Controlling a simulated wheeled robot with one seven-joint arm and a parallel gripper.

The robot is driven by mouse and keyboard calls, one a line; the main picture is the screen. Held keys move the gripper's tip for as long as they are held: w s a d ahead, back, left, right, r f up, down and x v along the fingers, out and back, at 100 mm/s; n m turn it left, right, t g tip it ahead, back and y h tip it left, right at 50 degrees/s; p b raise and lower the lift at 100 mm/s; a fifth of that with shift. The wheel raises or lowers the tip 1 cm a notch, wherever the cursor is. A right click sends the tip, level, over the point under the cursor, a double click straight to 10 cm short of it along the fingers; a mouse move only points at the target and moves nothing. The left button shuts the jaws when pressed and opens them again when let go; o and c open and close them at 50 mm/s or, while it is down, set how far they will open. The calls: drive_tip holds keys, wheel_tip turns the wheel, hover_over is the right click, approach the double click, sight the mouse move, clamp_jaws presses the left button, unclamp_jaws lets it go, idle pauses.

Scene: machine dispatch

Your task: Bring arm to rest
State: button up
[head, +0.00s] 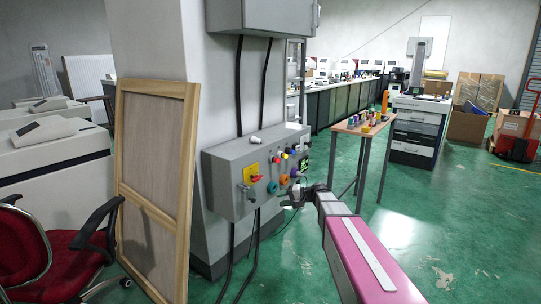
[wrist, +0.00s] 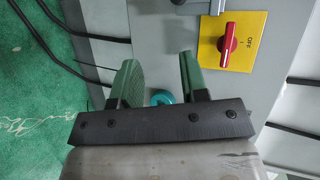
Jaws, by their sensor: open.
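My gripper (head: 290,196) is at the end of my pink and grey arm, in front of the right part of a grey control box (head: 228,185) on the pillar. In the wrist view my gripper (wrist: 160,82) is open, with two green-faced fingers apart and nothing between them. Beyond the fingers are the box face and a teal round knob (wrist: 161,98), partly hidden. A red rotary switch on a yellow plate (wrist: 241,40) is at the upper right of the wrist view. It also shows on the box in the head view (head: 252,172).
A wooden framed panel (head: 155,185) leans on the pillar (head: 160,45). A red chair (head: 25,255) stands at the left. A small wooden table (head: 362,127) with several coloured items is behind my arm. Black cables (head: 255,240) hang below the box. Green floor at right is open.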

drive_tip(key=s+d+f+n+g+h, duration=0.1)
drive_tip(key=s+d+f+h, duration=0.2)
drive_tip(key=s, duration=0.5)
drive_tip(key=s+d+f+g+h, duration=0.1)
drive_tip(key=s+d+f+h, duration=0.3)
drive_tip(key=s, duration=0.5)
drive_tip(key=s+d+f+n+g+h, duration=0.1)
drive_tip(key=s+d+f+h, duration=0.3)
drive_tip(key=s, duration=0.5)
drive_tip(key=d+h, duration=0.1)
drive_tip(key=h, duration=0.1)
drive_tip(key=shift+s+n+h, duration=0.15)
drive_tip(key=shift+n+h, duration=0.15)
drive_tip(key=shift+h, duration=0.1)
drive_tip(key=shift+d, duration=0.1)
